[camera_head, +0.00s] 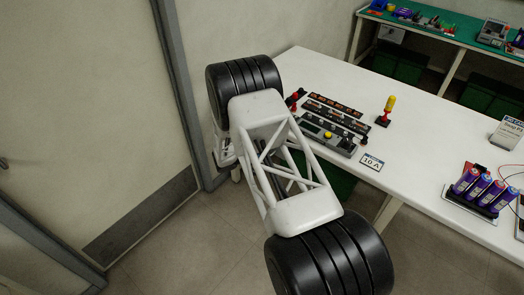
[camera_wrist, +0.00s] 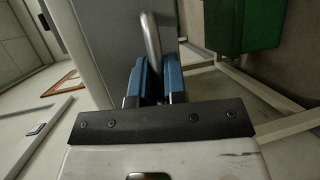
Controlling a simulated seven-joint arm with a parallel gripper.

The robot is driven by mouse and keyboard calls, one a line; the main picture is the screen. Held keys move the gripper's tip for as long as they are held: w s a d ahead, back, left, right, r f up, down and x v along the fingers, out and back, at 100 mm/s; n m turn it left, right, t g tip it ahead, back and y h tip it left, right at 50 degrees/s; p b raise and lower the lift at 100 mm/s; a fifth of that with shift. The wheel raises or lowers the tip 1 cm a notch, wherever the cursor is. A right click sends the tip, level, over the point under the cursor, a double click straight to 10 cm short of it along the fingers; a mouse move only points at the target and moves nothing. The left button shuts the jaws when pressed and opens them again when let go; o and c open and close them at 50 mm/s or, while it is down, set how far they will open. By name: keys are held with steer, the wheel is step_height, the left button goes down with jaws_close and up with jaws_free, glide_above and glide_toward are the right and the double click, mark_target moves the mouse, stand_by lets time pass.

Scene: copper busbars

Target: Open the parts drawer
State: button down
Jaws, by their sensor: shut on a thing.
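In the wrist view my gripper (camera_wrist: 153,78) has its two blue-padded fingers closed on a curved grey metal handle (camera_wrist: 150,32). The handle's bar rises between the fingers and extends beyond them. How far the drawer is open cannot be told. In the head view my arm covers the gripper and the handle.
A green bin (camera_wrist: 240,25) is close on the right in the wrist view. Open floor (camera_head: 200,245) lies in front of the door.

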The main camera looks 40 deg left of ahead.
steer(key=s, duration=2.1)
steer(key=shift+a, duration=0.1)
steer(key=c, duration=1.2)
jaws_free()
steer(key=shift+s, duration=0.1)
steer(key=shift+v, duration=3.85)
steer(key=shift+r, duration=0.15)
